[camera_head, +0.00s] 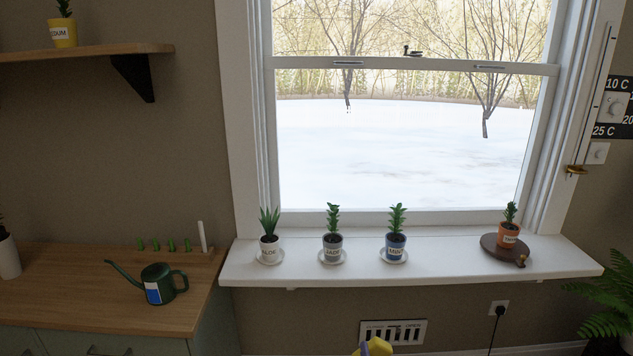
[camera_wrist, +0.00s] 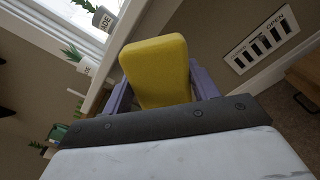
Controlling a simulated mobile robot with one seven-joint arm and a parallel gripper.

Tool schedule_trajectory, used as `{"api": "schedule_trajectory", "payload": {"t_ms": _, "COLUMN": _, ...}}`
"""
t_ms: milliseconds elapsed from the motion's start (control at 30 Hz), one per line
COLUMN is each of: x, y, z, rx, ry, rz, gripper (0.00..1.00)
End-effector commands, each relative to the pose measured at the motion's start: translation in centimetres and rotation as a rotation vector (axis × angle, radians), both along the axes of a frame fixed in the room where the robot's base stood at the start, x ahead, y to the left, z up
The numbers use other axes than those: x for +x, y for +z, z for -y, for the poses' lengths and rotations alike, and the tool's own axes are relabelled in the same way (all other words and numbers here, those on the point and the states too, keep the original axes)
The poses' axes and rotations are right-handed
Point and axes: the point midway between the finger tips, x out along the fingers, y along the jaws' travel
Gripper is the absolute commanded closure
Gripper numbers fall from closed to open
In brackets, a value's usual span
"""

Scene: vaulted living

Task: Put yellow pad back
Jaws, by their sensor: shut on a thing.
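A yellow pad (camera_wrist: 157,70) is held between the purple fingers of my gripper (camera_wrist: 162,90) in the wrist view. The gripper is shut on it, with one finger on each side. In the head view the pad's top (camera_head: 374,346) just shows at the bottom edge, with a bit of a purple finger (camera_head: 362,349) beside it. The pad is in front of and below the window sill, apart from the pots. The rest of the gripper is out of the head view.
Potted plants stand on the white window sill (camera_head: 440,268): several in a row, the orange one (camera_head: 508,236) on a dark round board (camera_head: 490,245). A green watering can (camera_head: 160,286) stands on the wooden counter (camera_head: 90,305). A vent (camera_head: 392,332) is below the sill.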

Motion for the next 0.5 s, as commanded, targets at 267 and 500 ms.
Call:
{"api": "schedule_trajectory", "payload": {"t_ms": 267, "x": -5.8, "y": -7.8, "z": -10.0, "rx": 0.010, "ry": -0.024, "rz": -0.006, "gripper": 0.70}}
{"api": "schedule_trajectory", "payload": {"t_ms": 500, "x": -10.0, "y": -11.0, "z": -14.6, "rx": 0.006, "ry": -0.046, "rz": -0.003, "gripper": 0.70}}
